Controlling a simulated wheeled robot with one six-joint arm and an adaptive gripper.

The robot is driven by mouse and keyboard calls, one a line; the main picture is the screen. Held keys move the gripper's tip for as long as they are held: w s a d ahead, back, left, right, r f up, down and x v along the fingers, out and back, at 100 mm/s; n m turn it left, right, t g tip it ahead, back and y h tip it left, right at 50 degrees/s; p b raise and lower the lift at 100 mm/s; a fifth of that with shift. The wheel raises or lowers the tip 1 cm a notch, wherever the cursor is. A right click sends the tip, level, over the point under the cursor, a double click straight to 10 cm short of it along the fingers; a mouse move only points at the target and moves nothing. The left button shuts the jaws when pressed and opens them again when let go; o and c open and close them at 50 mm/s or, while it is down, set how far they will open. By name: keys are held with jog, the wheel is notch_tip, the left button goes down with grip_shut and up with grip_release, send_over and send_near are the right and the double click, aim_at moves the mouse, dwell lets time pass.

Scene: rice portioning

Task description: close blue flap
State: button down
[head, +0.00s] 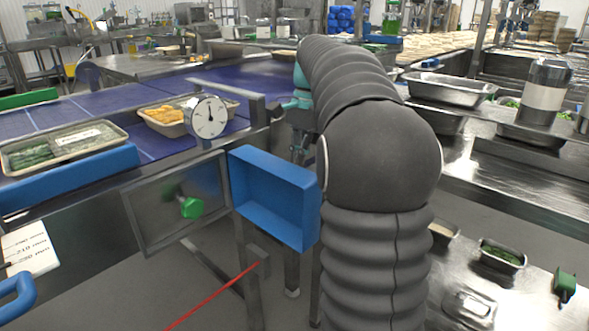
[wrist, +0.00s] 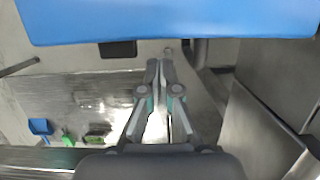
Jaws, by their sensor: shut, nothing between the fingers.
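The blue flap (head: 275,195), a shallow blue rectangular box shape, stands out beside the conveyor's side, left of my arm in the head view. I cannot tell from its pose how far open it is. In the wrist view a blue surface, likely the same flap (wrist: 170,20), spans the top edge. My gripper (wrist: 160,63) is shut and empty, its fingertips just below that blue edge in the picture; I cannot tell whether they touch it. In the head view my gripper is mostly hidden behind my dark arm.
A steel panel with a green knob (head: 191,208) is left of the flap. A round dial (head: 208,117) stands above it. The purple conveyor (head: 90,105) carries food trays. A steel table (head: 470,285) with small trays is at right. A red line crosses the floor.

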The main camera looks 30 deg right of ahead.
aim_at(292, 195)
jog(key=b+x, duration=0.1)
jog(key=x, duration=0.7)
jog(key=shift+f, duration=0.2)
jog(key=shift+s, duration=0.15)
